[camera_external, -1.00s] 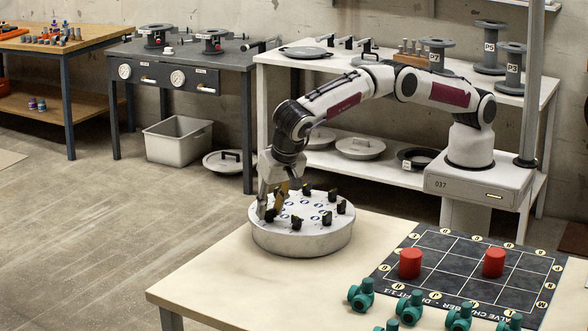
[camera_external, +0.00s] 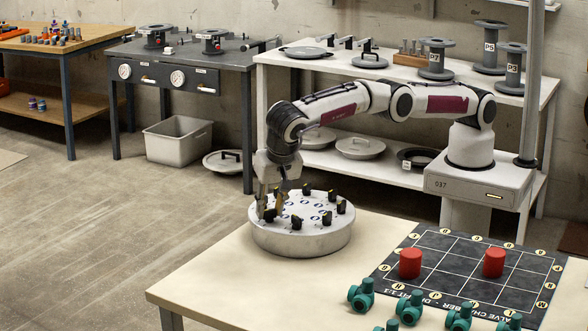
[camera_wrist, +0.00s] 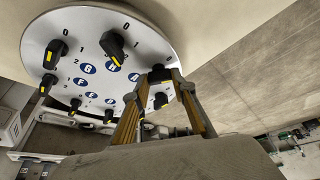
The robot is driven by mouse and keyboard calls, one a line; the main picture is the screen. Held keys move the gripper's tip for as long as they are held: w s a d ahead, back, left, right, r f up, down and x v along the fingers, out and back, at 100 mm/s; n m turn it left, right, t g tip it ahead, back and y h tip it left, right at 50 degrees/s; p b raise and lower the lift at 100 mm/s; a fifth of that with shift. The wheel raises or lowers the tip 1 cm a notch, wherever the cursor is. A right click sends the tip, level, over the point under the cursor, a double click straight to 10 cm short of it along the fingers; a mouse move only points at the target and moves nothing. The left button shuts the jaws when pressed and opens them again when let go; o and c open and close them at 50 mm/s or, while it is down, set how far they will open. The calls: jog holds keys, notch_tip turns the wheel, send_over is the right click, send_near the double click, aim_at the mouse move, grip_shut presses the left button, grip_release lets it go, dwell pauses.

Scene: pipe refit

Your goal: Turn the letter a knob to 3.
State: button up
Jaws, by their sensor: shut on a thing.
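A round white dial plate (camera_external: 325,236) stands on the pale table, with several black, yellow-marked knobs around its top. In the wrist view the plate (camera_wrist: 62,22) carries blue letter discs, among them one that looks like A (camera_wrist: 133,77). My gripper (camera_external: 271,208) is down at the plate's left edge. In the wrist view my gripper's fingers (camera_wrist: 159,83) stand either side of the black knob (camera_wrist: 160,74) next to that disc, and are shut on it. The fingers partly hide this knob, and I cannot read which number it points to.
Other knobs stand close by on the plate, such as one (camera_wrist: 113,46) in the wrist view. To the right are a dark grid mat (camera_external: 450,265), two red cylinders (camera_external: 410,263) (camera_external: 494,262) and several green valves (camera_external: 361,295). The table between plate and mat is clear.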

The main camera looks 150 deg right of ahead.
jog(key=o, duration=1.1)
jog(key=shift+s+n+t+h, duration=0.1)
jog(key=shift+n+t+h, duration=0.35)
jog(key=shift+n, duration=1.05)
jog(key=v, duration=0.8)
jog(key=shift+w+d+r+t+h, duration=2.3)
jog(key=shift+w+d+t, duration=0.75)
jog(key=shift+w+d, duration=1.95)
jog(key=shift+w+a+r+n+t+y, duration=0.65)
jog(key=shift+w+a+r+n+t, duration=0.5)
jog(key=shift+a+r, duration=1.1)
jog(key=shift+w+a+r+n+t+y, duration=0.75)
jog(key=shift+a+r+n+t, duration=0.8)
jog(key=shift+a, duration=1.35)
jog(key=shift+w+a+r+n+t+y, duration=0.55)
jog(key=shift+w+a+r+n+t, duration=0.7)
jog(key=shift+a+r, duration=1.05)
